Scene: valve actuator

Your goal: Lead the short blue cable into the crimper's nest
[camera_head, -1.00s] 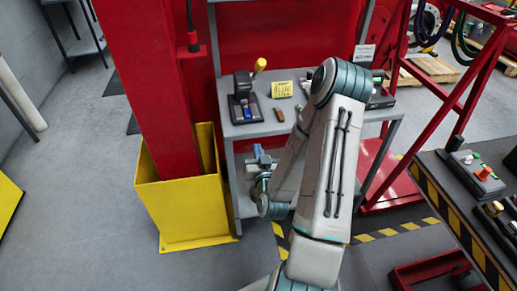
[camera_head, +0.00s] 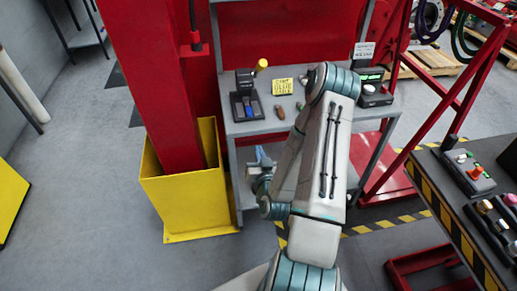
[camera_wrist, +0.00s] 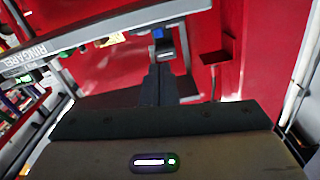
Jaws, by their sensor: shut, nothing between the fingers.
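The crimper (camera_head: 244,99) stands at the left end of the bench top. It is a black press with a yellow-knobbed lever. A small blue piece (camera_head: 250,111) shows at its front; I cannot tell whether it is the short blue cable or part of the crimper. My gripper (camera_head: 262,156) is low in front of the bench's left side, below the bench top and apart from the crimper. In the wrist view its dark fingers (camera_wrist: 159,75) are together and empty. A small blue patch (camera_wrist: 157,33) shows beyond the fingertips, too small to identify.
A yellow note (camera_head: 283,87) and a small brown piece (camera_head: 280,112) lie on the bench top (camera_head: 262,126). A black device with a green display (camera_head: 371,87) stands at its right. A red post in a yellow guard (camera_head: 190,203) stands close left of my arm. A striped-edge console (camera_head: 443,210) is at right.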

